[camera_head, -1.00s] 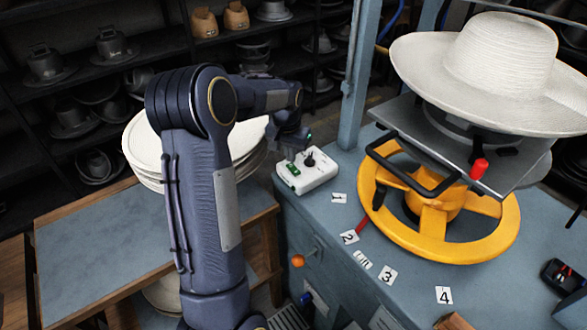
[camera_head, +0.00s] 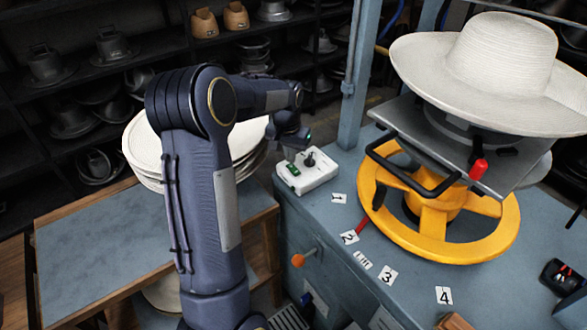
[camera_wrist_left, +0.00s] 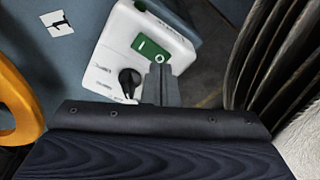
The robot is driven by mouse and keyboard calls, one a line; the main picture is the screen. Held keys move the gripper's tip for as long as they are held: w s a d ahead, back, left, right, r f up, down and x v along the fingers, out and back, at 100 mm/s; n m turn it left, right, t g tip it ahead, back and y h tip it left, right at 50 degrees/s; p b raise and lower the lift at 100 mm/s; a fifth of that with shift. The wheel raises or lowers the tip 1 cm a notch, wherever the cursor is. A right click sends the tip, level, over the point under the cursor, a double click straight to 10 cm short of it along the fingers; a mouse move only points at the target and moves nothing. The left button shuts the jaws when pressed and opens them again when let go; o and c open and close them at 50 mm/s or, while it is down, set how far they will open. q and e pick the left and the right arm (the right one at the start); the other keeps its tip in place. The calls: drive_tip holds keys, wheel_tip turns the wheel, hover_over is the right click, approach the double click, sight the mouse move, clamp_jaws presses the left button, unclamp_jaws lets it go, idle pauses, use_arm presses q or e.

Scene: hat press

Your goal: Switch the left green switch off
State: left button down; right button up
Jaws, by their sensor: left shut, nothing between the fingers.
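My right gripper is not in view.
A yellow handwheel (camera_head: 440,245) and a press with a white hat (camera_head: 495,65) stand right of the box. A stack of white hats (camera_head: 145,150) is on the wooden side table at the left. Numbered labels (camera_head: 388,275) lie on the machine table.

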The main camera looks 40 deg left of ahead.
sight(290, 166)
use_arm(q)
drive_tip(key=shift+f+b, duration=0.65)
drive_tip(key=shift+f, duration=0.25)
idle(0.8)
drive_tip(key=shift+r, duration=0.1)
wheel_tip(290, 166, up, 7)
drive_tip(key=p, duration=0.5)
drive_tip(key=shift+p, duration=0.35)
drive_tip(key=s+d+r+t+h, duration=0.2)
drive_tip(key=s+d+r, duration=0.7)
drive_tip(key=s+d, duration=0.4)
drive_tip(key=s+d+f+t+h, duration=0.1)
drive_tip(key=s+d, duration=0.3)
drive_tip(key=s, duration=0.3)
drive_tip(key=s+d+f+m+h, duration=0.1)
drive_tip(key=s+d, duration=0.4)
drive_tip(key=s, duration=0.2)
drive_tip(key=shift+f+t, duration=0.25)
drive_tip(key=shift+t, duration=0.15)
